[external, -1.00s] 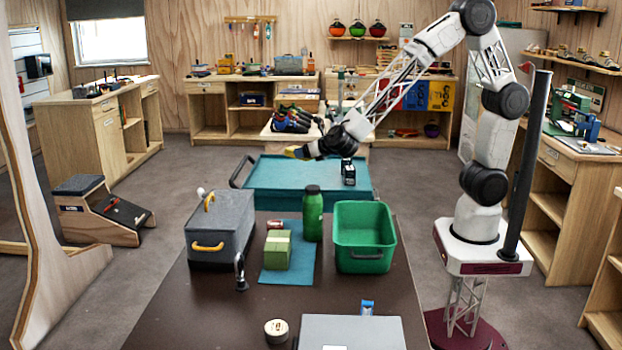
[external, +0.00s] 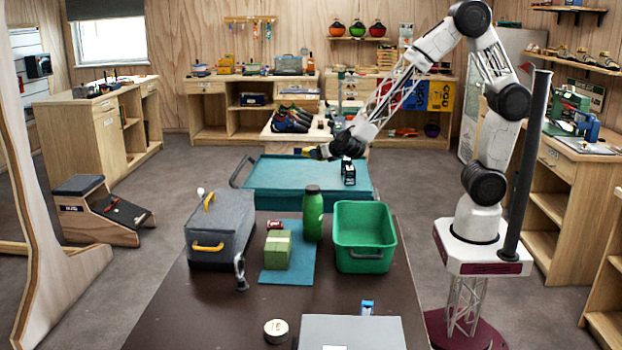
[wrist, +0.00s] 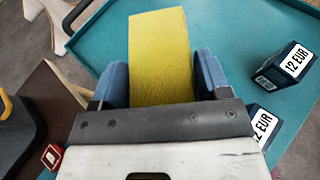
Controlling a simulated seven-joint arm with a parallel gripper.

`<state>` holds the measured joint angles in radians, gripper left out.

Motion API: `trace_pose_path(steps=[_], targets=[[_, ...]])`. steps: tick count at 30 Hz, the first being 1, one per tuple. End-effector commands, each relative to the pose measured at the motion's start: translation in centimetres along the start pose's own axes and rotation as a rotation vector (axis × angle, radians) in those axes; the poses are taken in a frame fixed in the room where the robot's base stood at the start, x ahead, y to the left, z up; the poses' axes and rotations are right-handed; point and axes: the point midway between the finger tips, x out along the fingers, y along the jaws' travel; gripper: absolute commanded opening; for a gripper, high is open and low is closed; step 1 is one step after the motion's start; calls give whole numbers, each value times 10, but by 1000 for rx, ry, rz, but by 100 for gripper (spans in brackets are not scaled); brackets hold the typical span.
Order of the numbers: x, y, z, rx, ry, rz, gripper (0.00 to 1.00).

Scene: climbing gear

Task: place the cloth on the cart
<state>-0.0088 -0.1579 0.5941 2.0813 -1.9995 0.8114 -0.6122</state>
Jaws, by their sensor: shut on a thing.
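A yellow cloth (wrist: 160,45) is held between the blue fingers of my gripper (wrist: 163,80) in the wrist view. In the external view my gripper (external: 328,152) is above the far part of the teal cart (external: 275,178), and only a small yellow bit of the cloth (external: 307,151) shows. The cart's teal top (wrist: 100,38) lies below the cloth in the wrist view. The cloth appears to be in the air, apart from the cart.
Dark boxes labelled "12 EUR" (wrist: 286,68) stand on the cart's right part. Its left and middle look clear. On the nearer brown table are a grey case (external: 220,230), a green bottle (external: 313,215), a green block (external: 278,250) and a green bin (external: 364,263).

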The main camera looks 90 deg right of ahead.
Motion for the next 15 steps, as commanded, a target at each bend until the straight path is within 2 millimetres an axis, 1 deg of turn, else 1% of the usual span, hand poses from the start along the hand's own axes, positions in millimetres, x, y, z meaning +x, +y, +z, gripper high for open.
trace_pose_path(steps=[1,3,9,12,15], targets=[[4,0,-12,-5,3,-1,47],[10,0,-25,-4,2,-1,47],[23,0,-56,-3,1,-1,47],[26,0,-64,-2,1,-1,47],[28,0,-68,-1,0,0,47]])
